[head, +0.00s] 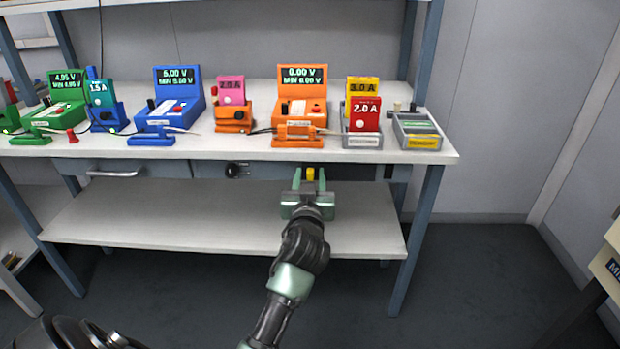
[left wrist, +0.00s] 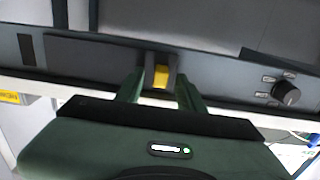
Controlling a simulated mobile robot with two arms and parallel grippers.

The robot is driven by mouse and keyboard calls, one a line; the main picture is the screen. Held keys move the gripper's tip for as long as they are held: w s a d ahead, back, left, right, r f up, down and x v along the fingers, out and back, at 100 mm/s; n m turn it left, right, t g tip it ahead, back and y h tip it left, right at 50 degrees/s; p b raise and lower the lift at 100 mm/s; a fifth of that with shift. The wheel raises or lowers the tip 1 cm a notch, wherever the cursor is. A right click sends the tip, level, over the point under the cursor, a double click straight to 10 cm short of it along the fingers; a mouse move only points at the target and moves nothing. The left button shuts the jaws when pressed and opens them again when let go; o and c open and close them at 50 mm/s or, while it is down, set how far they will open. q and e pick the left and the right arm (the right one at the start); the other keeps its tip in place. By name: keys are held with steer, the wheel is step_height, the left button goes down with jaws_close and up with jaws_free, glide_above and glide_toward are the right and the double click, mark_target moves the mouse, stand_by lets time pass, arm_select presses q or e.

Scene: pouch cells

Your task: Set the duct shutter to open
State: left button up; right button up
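A small yellow tab (head: 310,173) shows under the front edge of the bench, on the grey front panel. In the left wrist view the yellow tab (left wrist: 161,76) sits in a dark grey housing on the panel. It may be the duct shutter's handle; I see no label on it. My left gripper (head: 310,181) is in front of it with its green fingers apart, one on each side of the tab. In the left wrist view the fingers (left wrist: 160,90) are open, with gaps to the yellow part. Whether they touch the housing is unclear. My right gripper is not in view.
A black rotary knob (head: 233,170) is on the panel left of the tab, and a drawer handle (head: 115,173) is farther left. The bench top (head: 215,150) carries several coloured testers and chargers above. A lower shelf (head: 180,222) is empty.

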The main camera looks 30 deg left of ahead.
arm_select(q)
jaws_close()
steer(key=shift+f, duration=0.1)
stand_by(1.2)
